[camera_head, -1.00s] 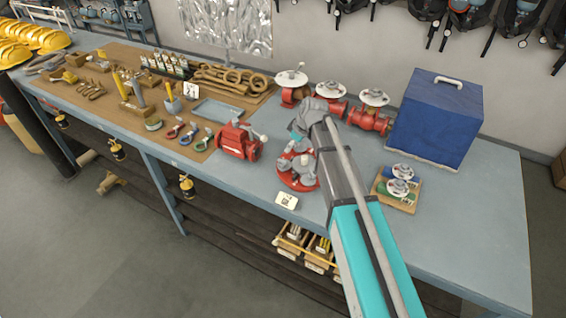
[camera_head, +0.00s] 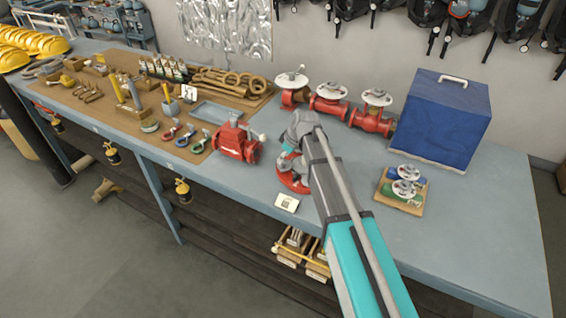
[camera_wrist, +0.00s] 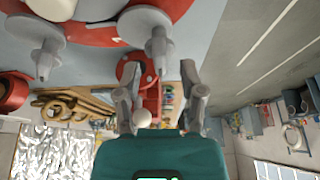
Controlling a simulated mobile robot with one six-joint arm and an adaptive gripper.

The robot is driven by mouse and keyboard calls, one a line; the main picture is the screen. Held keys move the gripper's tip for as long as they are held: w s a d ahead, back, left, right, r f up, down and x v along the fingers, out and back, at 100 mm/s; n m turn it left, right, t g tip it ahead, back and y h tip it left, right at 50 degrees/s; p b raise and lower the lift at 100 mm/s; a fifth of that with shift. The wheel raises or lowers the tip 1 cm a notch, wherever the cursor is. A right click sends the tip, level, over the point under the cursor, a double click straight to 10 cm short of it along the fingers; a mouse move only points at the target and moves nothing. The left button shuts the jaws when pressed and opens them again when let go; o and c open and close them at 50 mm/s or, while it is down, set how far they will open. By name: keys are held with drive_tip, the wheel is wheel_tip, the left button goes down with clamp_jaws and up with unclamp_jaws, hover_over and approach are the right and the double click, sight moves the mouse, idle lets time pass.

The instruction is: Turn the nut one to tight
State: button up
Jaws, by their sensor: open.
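The red flange (camera_head: 284,180) lies on the blue-grey bench, largely hidden behind my arm. In the wrist view its red disc (camera_wrist: 95,32) fills the top, with pale marks on it. Two grey nuts on studs show there: one nearer my gripper (camera_wrist: 148,28), one at the left (camera_wrist: 40,45). I cannot tell which is nut one. My gripper (camera_wrist: 160,85) is open, its two grey fingers apart and pointing towards the flange. No nut is visibly between the fingertips; the near nut appears just beyond them. Contact cannot be judged.
A red valve body (camera_head: 237,140) stands left of the flange. Several red valves with white handwheels (camera_head: 331,90) line the back. A blue box (camera_head: 440,118) is at the right, with small valves on a wooden board (camera_head: 403,190). A white card (camera_head: 287,202) lies in front.

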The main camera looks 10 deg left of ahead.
drive_tip(key=shift+w+a+f+b, duration=0.1)
drive_tip(key=shift+a+f+b, duration=0.15)
drive_tip(key=shift+f, duration=0.3)
clamp_jaws()
